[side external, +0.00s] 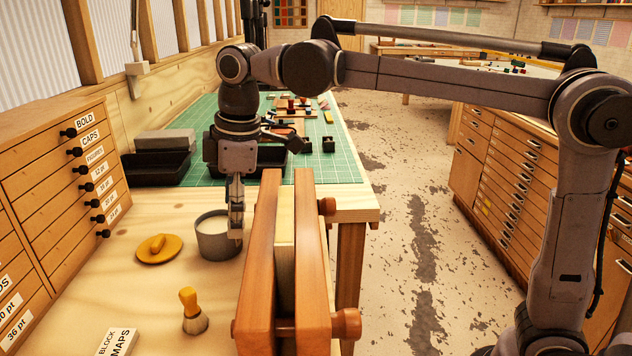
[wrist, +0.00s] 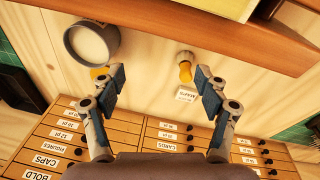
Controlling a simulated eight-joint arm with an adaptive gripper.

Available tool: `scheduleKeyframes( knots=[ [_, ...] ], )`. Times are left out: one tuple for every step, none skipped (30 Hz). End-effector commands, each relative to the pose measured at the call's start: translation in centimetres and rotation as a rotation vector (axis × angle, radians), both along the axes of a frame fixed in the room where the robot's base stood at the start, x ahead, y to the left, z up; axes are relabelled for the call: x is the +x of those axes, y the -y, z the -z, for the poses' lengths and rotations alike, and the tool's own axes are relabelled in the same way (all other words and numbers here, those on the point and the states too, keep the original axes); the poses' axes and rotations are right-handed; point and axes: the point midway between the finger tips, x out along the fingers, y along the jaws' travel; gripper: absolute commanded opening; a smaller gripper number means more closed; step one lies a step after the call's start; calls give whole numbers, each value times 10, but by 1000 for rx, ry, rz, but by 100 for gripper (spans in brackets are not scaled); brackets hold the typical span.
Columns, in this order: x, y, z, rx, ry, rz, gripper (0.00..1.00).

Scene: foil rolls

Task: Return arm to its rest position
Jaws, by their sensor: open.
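My gripper (side external: 237,222) points down over the light wooden bench, in front of the right rim of a grey pot in the side view. In the wrist view my gripper (wrist: 159,82) has its two blue-padded fingers spread wide with nothing between them. The side view shows the fingers nearly edge-on, so their gap is hidden there. My arm reaches across the top of the side view from its base at the right. I cannot tell from the side view whether a fingertip touches the pot.
The grey pot (side external: 218,237) of pale contents stands beside a yellow lid (side external: 160,248). A wooden clamp (side external: 312,260) stands close on the right. A yellow-handled brush (side external: 193,310), a labelled block (side external: 119,342) and a labelled drawer cabinet (side external: 60,190) are nearby. Black trays (side external: 155,168) lie behind.

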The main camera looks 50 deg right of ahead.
Motion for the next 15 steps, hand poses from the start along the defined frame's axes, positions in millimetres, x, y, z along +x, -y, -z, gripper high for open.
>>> scheduleKeyframes(
  knots=[
    [-7, 19, -4, 17, 25, 74, 74],
    [-11, 29, -5, 27, 38, 117, 74],
    [-15, 40, -7, 41, 58, 170, 74],
    [-19, 49, -8, 51, 71, 208, 74],
    [-23, 57, -8, 61, 84, 245, 74],
    [-27, 66, -9, 75, 102, 293, 74],
    [-31, 74, -9, 83, 113, 326, 74],
    [-35, 81, -9, 93, 126, 361, 74],
    [-40, 89, -9, 106, 142, 406, 74],
    [-44, 96, -9, 116, 154, 438, 74],
    [-48, 102, -8, 125, 166, 471, 74],
    [-54, 111, -7, 139, 183, 516, 74],
    [-58, 117, -6, 149, 195, 549, 74],
    [-62, 123, -5, 160, 208, 583, 74],
    [-68, 131, -3, 174, 224, 626, 74]
  ],
)
